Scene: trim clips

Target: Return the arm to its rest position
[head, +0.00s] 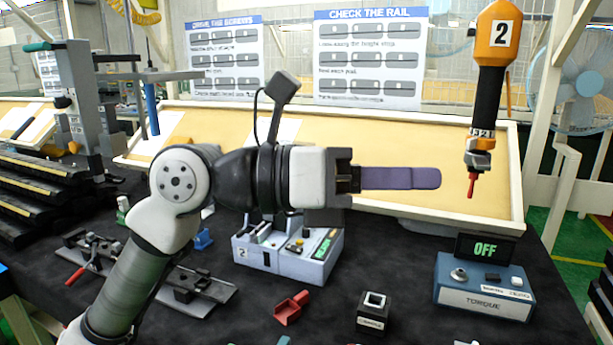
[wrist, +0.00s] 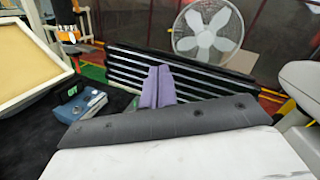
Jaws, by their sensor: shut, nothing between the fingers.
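My arm reaches up from the lower left in the head view and bends so that its end points to the right. My gripper (head: 438,178) has purple fingers, held level above the bench in front of the tan board. The fingers are closed together with nothing between them. In the wrist view the purple fingers (wrist: 158,72) lie side by side and point towards a dark slatted rack. Nothing touches the gripper.
An orange screwdriver (head: 494,45) hangs right of my gripper. Below stand a blue torque box (head: 485,300) with an OFF display, a grey clip box (head: 290,255), a red scoop (head: 291,308) and a small black block (head: 373,312). Metal fixtures (head: 197,286) lie left. A fan (wrist: 208,30) stands beyond.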

